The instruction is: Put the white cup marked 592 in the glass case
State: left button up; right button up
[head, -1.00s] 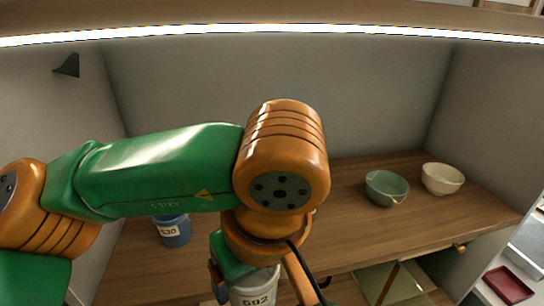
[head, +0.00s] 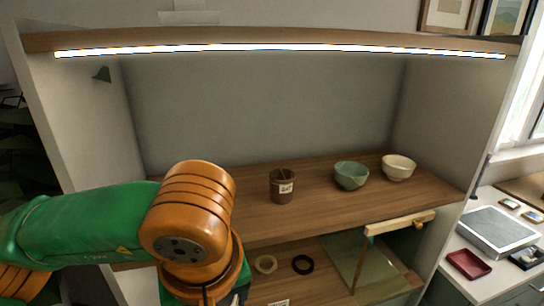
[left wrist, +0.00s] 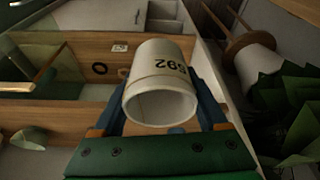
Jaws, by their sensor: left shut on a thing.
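The white cup marked 592 (left wrist: 160,82) is held in my left gripper (left wrist: 162,100) in the left wrist view, with a blue finger on each side of it. Its open mouth faces the wrist camera and the number appears upside down. In the head view my left arm hides the cup and most of the gripper. What seems to be the glass case (head: 378,272) is at the lower right of the cabinet, with glass panels and a pale wooden bar (head: 400,223) along its top. My right gripper is not in view.
A brown cup (head: 283,186), a green bowl (head: 351,176) and a cream bowl (head: 398,167) stand on the wooden shelf (head: 320,205). A tan ring (head: 265,264) and a black ring (head: 303,265) lie on the lower level. A red tray (head: 468,264) is on the right counter.

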pick_arm(q)
jog(key=a+f+m+h+b, duration=0.1)
jog(key=a+f+m, duration=0.3)
jog(key=f, duration=0.9)
jog(key=s+a+b, duration=0.1)
jog(key=a, duration=0.2)
jog(key=shift+a+f+m, duration=0.35)
jog(key=shift+f+m, duration=0.05)
